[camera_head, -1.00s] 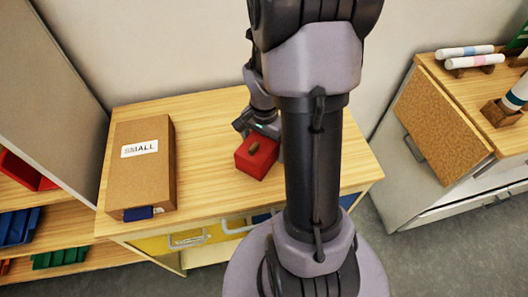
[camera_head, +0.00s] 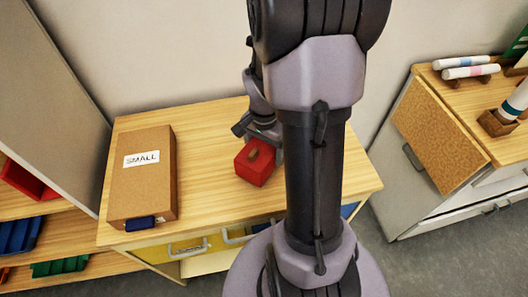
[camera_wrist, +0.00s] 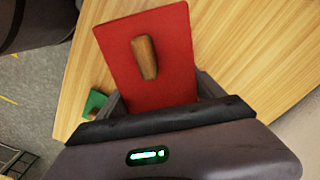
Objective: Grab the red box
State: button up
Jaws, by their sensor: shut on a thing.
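The red box (camera_head: 256,173) has a brown wooden knob on top and is over the middle of the wooden table in the head view. In the wrist view the red box (camera_wrist: 160,80) lies between the two fingers, its knob facing the camera. My gripper (camera_head: 268,140) is shut on it from the back right side; the gripper (camera_wrist: 163,100) also shows in the wrist view. My arm hides part of the table right of the box. I cannot tell whether the box's underside is clear of the tabletop.
A brown cardboard box marked SMALL (camera_head: 143,185) stands on the table's left part. Shelves with coloured bins (camera_head: 20,232) are at far left. A cabinet with a cork-like panel (camera_head: 435,130) and white rolls (camera_head: 470,71) is at right. Bare tabletop lies between the two boxes.

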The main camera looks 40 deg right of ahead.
jog(key=shift+r+p, duration=0.4)
jog(key=shift+r, duration=0.55)
jog(key=s+a, duration=0.1)
jog(key=s, duration=0.2)
jog(key=s+a, duration=0.2)
jog(key=s, duration=0.1)
jog(key=s+a+p, duration=0.1)
jog(key=s+a, duration=0.1)
jog(key=s, duration=0.1)
jog(key=shift+a+r, duration=0.25)
jog(key=shift+r, duration=0.1)
jog(key=shift+s+f+b, duration=0.1)
jog(key=shift+f+b, duration=0.15)
jog(key=shift+b, duration=0.3)
jog(key=shift+s+a+f+b, duration=0.1)
jog(key=shift+s+b, duration=0.05)
jog(key=shift+b, duration=1.05)
